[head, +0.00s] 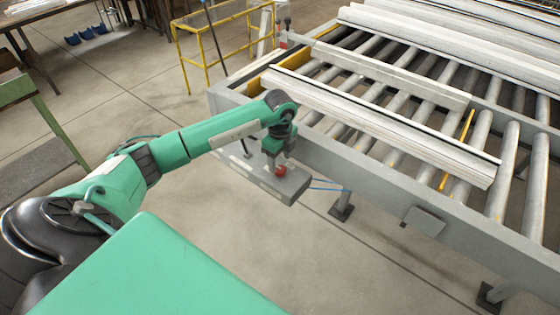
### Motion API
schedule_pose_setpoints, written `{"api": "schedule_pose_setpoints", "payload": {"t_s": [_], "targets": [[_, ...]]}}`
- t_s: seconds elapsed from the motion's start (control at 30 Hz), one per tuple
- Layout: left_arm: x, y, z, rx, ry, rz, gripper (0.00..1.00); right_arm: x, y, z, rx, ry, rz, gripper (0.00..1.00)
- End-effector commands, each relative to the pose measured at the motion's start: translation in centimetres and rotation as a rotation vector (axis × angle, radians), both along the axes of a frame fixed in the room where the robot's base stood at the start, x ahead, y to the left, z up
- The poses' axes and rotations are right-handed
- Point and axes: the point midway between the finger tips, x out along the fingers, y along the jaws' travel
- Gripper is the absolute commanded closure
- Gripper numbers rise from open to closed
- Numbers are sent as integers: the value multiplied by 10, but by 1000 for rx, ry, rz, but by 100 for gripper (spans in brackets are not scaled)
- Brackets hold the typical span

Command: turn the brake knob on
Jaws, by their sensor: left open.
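The brake knob (281,171) is a small red knob on top of a grey control box (295,189) that juts out from the near side of the roller bench. My left gripper (280,164) is right above the knob, pointing down, with its fingers close around or just over it. It is open. The fingers partly hide the knob, and I cannot tell whether they touch it. The knob's marking is too small to read. My right gripper is not in view.
The roller bench (340,162) carries long pale profiles (385,118) on its rollers. Blue cables (330,188) run beside the control box. A yellow frame (190,58) stands at the back and a green-legged table (50,130) at the left. The floor in front of the bench is clear.

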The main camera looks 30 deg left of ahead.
Motion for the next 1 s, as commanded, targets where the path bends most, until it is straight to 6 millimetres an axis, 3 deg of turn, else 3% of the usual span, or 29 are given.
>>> {"api": "schedule_pose_setpoints", "payload": {"t_s": [0.23, 0.57, 0.8, 1.0], "targets": [[0, 0, -26, -1, 1, 1, 43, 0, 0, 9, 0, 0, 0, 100], [0, 0, -31, -1, -2, 0, 43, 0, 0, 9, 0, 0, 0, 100], [0, 0, -30, -1, -1, 0, 88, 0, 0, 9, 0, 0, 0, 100], [0, 0, -31, 0, -1, -9, 88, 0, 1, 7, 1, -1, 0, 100]]}}
